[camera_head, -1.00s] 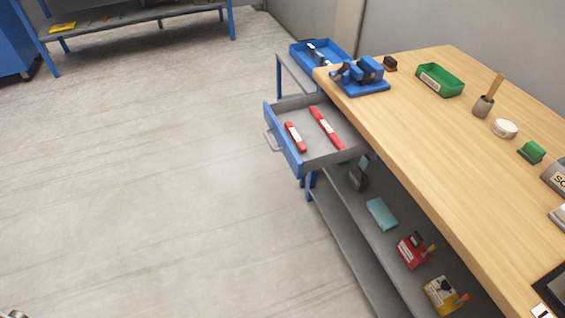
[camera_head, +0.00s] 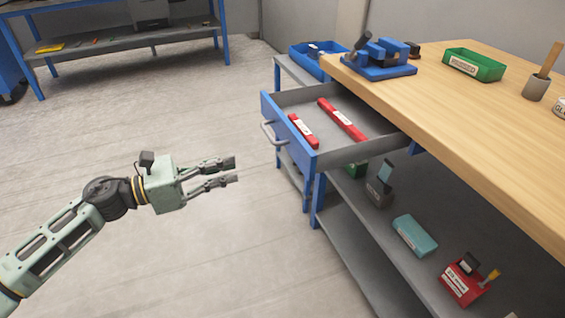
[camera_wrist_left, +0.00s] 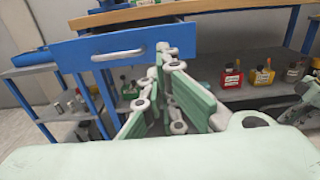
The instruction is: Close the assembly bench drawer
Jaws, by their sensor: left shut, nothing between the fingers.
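The assembly bench drawer (camera_head: 288,135) is pulled out from under the end of the wooden bench top (camera_head: 480,130). Its blue front with a grey bar handle (camera_head: 267,133) faces left in the head view. Two red items (camera_head: 342,119) lie inside it. My left gripper (camera_head: 235,171) is shut and empty, to the left of the drawer front and apart from it in the head view, pointing towards it. In the left wrist view the fingers (camera_wrist_left: 165,57) show in front of the blue drawer front (camera_wrist_left: 180,36).
Below the drawer, the lower shelf (camera_head: 375,215) holds a teal box (camera_head: 414,236) and a red box (camera_head: 462,280). A blue vise (camera_head: 380,59) and green tray (camera_head: 474,65) are on the bench. The floor left of the drawer is clear.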

